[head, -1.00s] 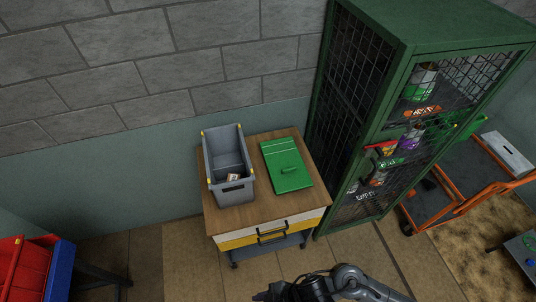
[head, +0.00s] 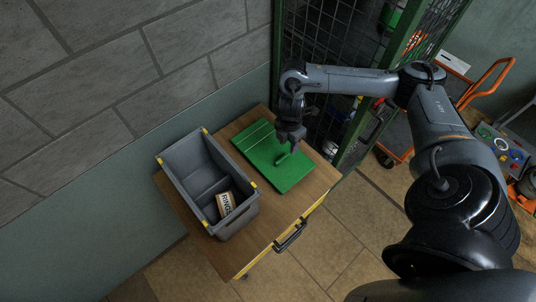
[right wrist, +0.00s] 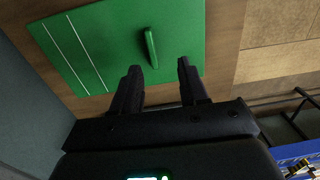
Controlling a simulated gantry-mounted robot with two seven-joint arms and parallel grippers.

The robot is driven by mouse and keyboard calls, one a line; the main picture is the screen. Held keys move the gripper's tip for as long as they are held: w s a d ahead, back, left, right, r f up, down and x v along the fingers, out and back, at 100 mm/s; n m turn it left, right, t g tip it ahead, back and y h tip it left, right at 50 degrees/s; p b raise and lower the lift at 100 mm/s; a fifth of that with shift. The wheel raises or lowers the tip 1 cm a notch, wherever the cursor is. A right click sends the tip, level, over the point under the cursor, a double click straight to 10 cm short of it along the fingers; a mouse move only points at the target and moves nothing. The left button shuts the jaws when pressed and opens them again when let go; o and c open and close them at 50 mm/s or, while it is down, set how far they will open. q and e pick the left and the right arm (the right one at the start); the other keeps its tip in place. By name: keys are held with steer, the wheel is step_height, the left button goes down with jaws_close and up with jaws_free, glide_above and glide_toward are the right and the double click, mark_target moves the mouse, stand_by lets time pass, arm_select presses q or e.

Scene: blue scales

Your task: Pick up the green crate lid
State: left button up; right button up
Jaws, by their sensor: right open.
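The green crate lid (head: 258,158) lies flat on the wooden top of a small cabinet, to the right of the grey crate. It has a raised green handle (head: 284,157) and thin pale lines across one end. My right gripper (head: 291,138) is above the lid, close to the handle. In the right wrist view the right gripper (right wrist: 159,68) is open and empty, with its two fingers apart and the handle (right wrist: 151,48) just ahead between them. A gap between fingers and lid cannot be measured. My left gripper is not in view.
The grey crate (head: 185,153) with yellow corners holds a small box (head: 225,204) and stands left of the lid on the wooden top (head: 265,232). A green mesh cage (head: 335,50) stands close behind on the right. An orange cart (head: 490,75) is farther right.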

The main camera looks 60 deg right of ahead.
mark_target(282, 158)
steer(key=f, duration=0.1)
steer(key=w+f+b, duration=0.1)
steer(key=f+b, duration=0.1)
steer(key=shift+w+a+f, duration=0.1)
steer(key=shift+w+f, duration=0.15)
steer(key=shift+f+b, duration=0.45)
steer(key=shift+f, duration=0.25)
steer(key=shift+a+f, duration=0.1)
steer(key=shift+f, duration=0.4)
steer(key=f, duration=0.3)
steer(key=shift+a+b, duration=0.25)
steer(key=shift+b, duration=0.05)
steer(key=shift+d+f, duration=0.1)
steer(key=shift+f, duration=0.5)
jaws_close()
